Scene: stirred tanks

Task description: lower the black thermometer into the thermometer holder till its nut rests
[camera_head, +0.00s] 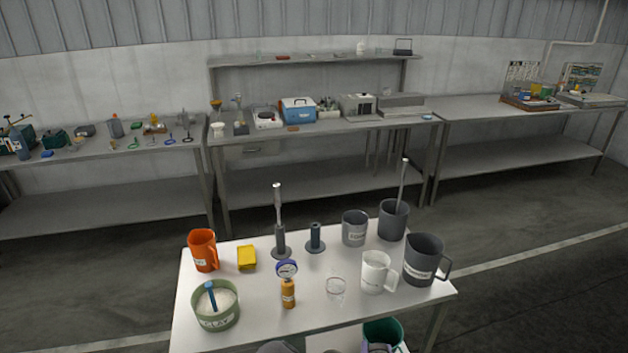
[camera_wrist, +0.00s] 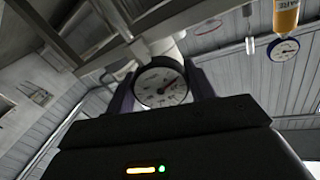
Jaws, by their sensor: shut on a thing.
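In the wrist view my gripper (camera_wrist: 161,91) is shut on the black thermometer (camera_wrist: 160,84), a white dial with a dark rim and a red pointer. The dial faces the camera between the two fingers. Its nut and stem cannot be made out clearly.
Around are a green bowl (camera_head: 217,314), orange mug (camera_head: 203,251), yellow block (camera_head: 247,258), clear glass (camera_head: 335,289), white mug (camera_head: 375,272) and grey jugs (camera_head: 423,257).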

